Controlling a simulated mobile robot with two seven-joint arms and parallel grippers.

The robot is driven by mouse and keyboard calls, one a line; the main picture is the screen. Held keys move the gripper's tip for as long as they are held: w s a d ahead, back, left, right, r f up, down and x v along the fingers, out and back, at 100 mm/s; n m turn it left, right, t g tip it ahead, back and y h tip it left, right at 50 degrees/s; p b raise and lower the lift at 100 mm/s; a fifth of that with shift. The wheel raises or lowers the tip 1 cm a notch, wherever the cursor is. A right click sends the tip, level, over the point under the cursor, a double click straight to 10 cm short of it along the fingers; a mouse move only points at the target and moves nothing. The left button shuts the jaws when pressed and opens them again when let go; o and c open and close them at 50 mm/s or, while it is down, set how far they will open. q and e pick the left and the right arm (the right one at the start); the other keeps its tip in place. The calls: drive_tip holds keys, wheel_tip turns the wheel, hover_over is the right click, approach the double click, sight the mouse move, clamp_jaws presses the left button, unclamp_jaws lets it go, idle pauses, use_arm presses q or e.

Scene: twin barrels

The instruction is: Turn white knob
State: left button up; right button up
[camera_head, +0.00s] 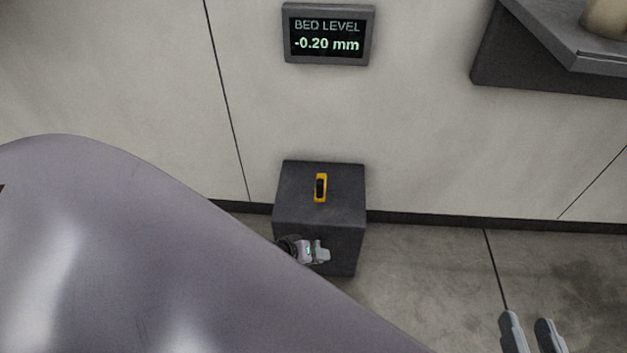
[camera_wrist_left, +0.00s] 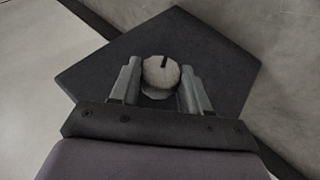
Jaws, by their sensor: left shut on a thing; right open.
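The white knob (camera_wrist_left: 158,76) is round with a dark mark at its upper edge. It shows in the left wrist view on a dark box face (camera_wrist_left: 225,75). My left gripper (camera_head: 321,252) is at the front of the dark box (camera_head: 340,238) in the head view. Its two fingers lie on either side of the knob, shut on it. In the head view I cannot make out the knob behind the gripper and my arm. My right gripper (camera_head: 529,332) is open and empty at the lower right, over the floor.
A yellow handle-like piece with a dark middle (camera_head: 321,187) is on top of the box. A display (camera_head: 328,35) on the wall reads "BED LEVEL -0.20 mm". A dark shelf (camera_head: 530,50) juts out at the upper right. The floor right of the box is clear.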

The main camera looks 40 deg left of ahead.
drive_tip(key=shift+s+f, duration=0.1)
drive_tip(key=shift+f, duration=0.05)
use_arm(q)
drive_tip(key=o, duration=1.1)
drive_tip(key=shift+c, duration=0.2)
use_arm(e)
drive_tip(key=shift+d, duration=0.1)
use_arm(q)
drive_tip(key=shift+s+a+r+p, duration=0.1)
drive_tip(key=shift+s+r+p, duration=0.1)
drive_tip(key=shift+r+p, duration=0.15)
drive_tip(key=p+v, duration=0.4)
drive_tip(key=v, duration=0.2)
use_arm(e)
drive_tip(key=shift+w+a+m+g+y, duration=0.25)
drive_tip(key=shift+a+m+g, duration=0.1)
drive_tip(key=shift+a+g, duration=0.3)
drive_tip(key=shift+w+a+m+g+y, duration=0.15)
drive_tip(key=shift+a+m+g+y, duration=0.2)
drive_tip(key=shift+a, duration=0.5)
use_arm(q)
drive_tip(key=shift+s+a, duration=0.1)
drive_tip(key=shift+s, duration=0.05)
